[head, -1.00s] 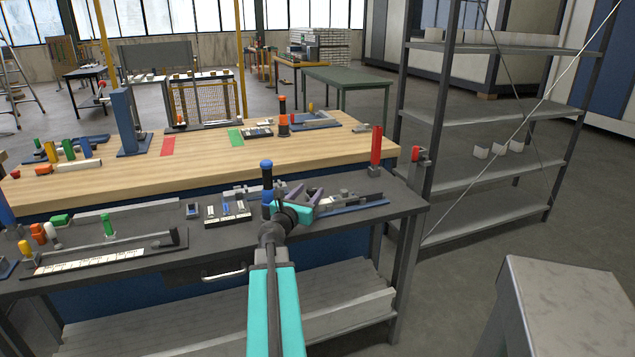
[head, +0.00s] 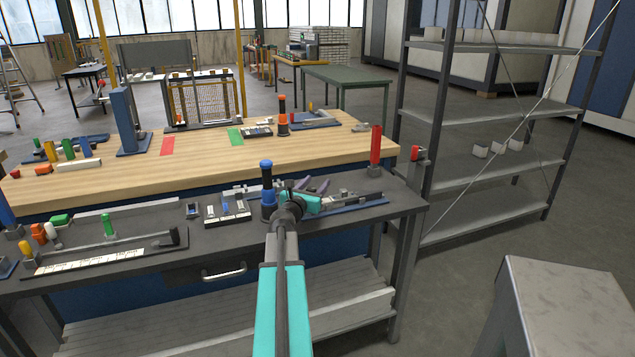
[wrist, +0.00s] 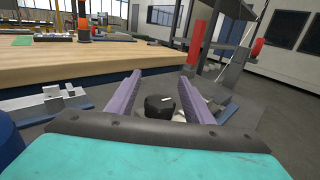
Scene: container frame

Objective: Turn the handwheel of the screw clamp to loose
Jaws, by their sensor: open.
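My gripper (head: 313,186) is open over the dark front bench, with its two purple fingers pointing away from me. In the wrist view, a black round knob with a white mark (wrist: 160,105), which looks like the handwheel, sits between and below the spread fingers (wrist: 161,77). I see no finger touching it. In the head view, the screw clamp appears to be the grey metal device (head: 350,199) on a blue base plate, just right of my gripper. The gripper hides its left end, and the knob cannot be made out there.
A blue-capped dark post (head: 267,190) stands close left of my gripper. A small tray (head: 228,208) lies farther left. The wooden bench top (head: 330,147) lies behind.

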